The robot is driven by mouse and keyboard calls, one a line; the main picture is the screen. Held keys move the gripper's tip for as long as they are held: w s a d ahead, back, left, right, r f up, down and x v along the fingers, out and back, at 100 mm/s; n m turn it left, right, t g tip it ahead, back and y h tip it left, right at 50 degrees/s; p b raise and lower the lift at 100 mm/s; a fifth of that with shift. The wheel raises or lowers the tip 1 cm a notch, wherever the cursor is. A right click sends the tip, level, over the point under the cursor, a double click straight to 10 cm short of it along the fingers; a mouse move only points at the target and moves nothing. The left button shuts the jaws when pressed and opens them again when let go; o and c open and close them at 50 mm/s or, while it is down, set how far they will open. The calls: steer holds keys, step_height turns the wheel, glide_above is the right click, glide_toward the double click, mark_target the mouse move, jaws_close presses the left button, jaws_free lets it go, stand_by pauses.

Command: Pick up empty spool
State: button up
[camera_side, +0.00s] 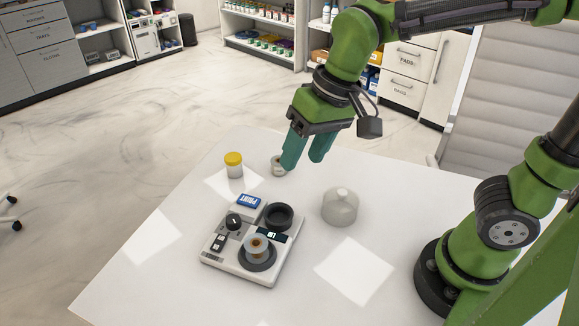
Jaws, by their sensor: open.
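My gripper (305,155) is open and empty, its two green fingers pointing down above the far part of the white table (120,285). A small pale round thing (277,166), possibly a spool, stands just left of the left finger, which partly covers it. Another spool-like piece (257,246), pale with a brownish centre, sits on a dark round seat at the front of a white device (222,262). I cannot tell for sure which one is the empty spool.
The device has a dark knob (233,221), a black ring-shaped holder (279,215) and a blue PRINT label (249,202) at its back. A yellow-lidded jar (234,164) stands left of the gripper. A frosted dome (340,208) stands to the right. The table's front left is clear.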

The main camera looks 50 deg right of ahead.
steer(key=m+g+h, duration=0.2)
glide_above(256, 241)
steer(key=f, duration=0.2)
steer(key=m, duration=0.3)
steer(key=shift+g, duration=0.3)
step_height(256, 241, down, 15)
steer(key=shift+f, duration=0.1)
steer(key=c, duration=0.7)
steer(key=shift+o, duration=0.2)
